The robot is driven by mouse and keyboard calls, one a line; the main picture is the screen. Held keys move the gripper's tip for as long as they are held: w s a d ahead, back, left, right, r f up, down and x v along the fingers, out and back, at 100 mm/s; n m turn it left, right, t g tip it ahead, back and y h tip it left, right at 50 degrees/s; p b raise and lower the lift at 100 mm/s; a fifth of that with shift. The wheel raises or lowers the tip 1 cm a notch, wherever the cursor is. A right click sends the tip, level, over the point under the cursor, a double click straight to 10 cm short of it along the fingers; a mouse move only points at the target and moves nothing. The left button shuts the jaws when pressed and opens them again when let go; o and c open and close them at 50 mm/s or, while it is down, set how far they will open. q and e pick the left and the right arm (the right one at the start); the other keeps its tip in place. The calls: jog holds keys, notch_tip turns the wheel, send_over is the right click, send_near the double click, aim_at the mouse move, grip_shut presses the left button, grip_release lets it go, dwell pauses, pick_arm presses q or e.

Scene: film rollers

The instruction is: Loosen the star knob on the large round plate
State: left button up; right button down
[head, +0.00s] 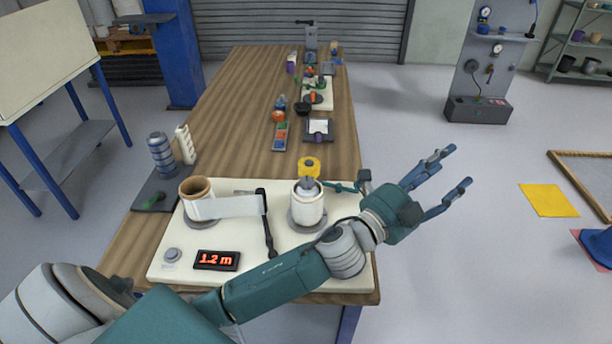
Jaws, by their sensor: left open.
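On a cream board (163,272) stand two rolls. The left roll (198,189) has a brown core, and a pale strip (230,206) runs from it to a black post (267,222). The right roll (307,208) is white, with a grey knob-like top (307,184) and a round grey plate (303,226) beneath it. I cannot tell which part is the star knob. My left gripper (446,176) is open and empty, right of the board and beyond the table edge, apart from both rolls. My left forearm crosses the board's front. My right gripper is not in view.
A display (216,260) reads 1.2 m beside a small round grey button (172,254). A yellow ring-like part (309,166) lies behind the right roll. Several small items fill the table's far end. Floor at right is mostly free.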

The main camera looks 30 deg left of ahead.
pick_arm(q)
jog(key=d+r+m+g+h, duration=0.4)
jog(key=d+m+g+h, duration=0.35)
jog(key=m, duration=0.55)
jog(key=m+g+y, duration=1.1)
jog(key=m+y, duration=0.3)
jog(key=y, duration=0.2)
send_over(305, 180)
notch_tip(305, 180, down, 9)
jog(key=shift+h, duration=0.25)
notch_tip(305, 180, down, 10)
jog(key=p, duration=0.3)
jog(key=shift+d+f, duration=0.1)
jog(key=shift+f, duration=0.15)
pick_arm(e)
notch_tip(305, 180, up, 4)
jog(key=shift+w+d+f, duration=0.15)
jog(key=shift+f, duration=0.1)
